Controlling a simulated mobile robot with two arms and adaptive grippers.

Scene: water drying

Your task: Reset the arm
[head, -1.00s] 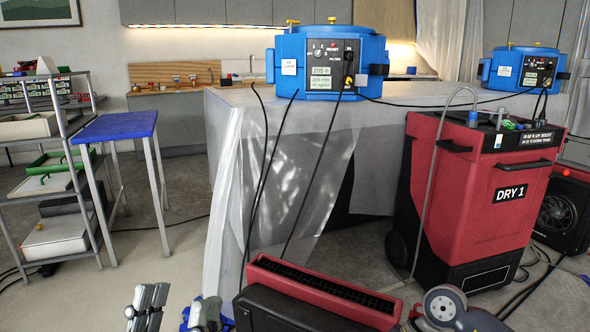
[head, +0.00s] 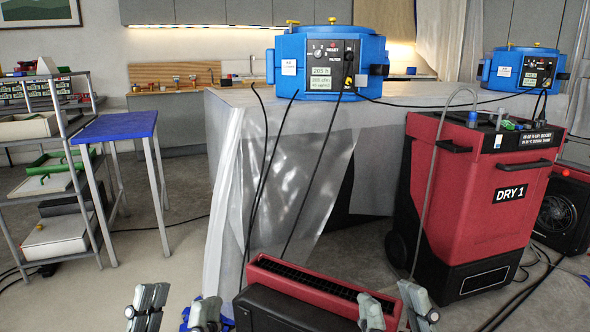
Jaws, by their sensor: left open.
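My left gripper (head: 176,302) is at the bottom edge of the head view, left of the middle. Its two grey fingers point up and stand apart, with nothing seen between them. My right gripper (head: 394,302) is at the bottom edge right of the middle. Its two fingers also point up and stand apart, in front of the right end of a low red and black unit (head: 320,288). I cannot tell whether they touch it. The rest of both arms is mostly below the picture.
A red dryer marked DRY 1 (head: 479,195) stands at the right. A sheet-draped table (head: 230,135) carries a blue filter unit (head: 290,67) and another blue unit (head: 498,71). A blue-topped stool (head: 116,127) and shelf rack (head: 62,125) stand left.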

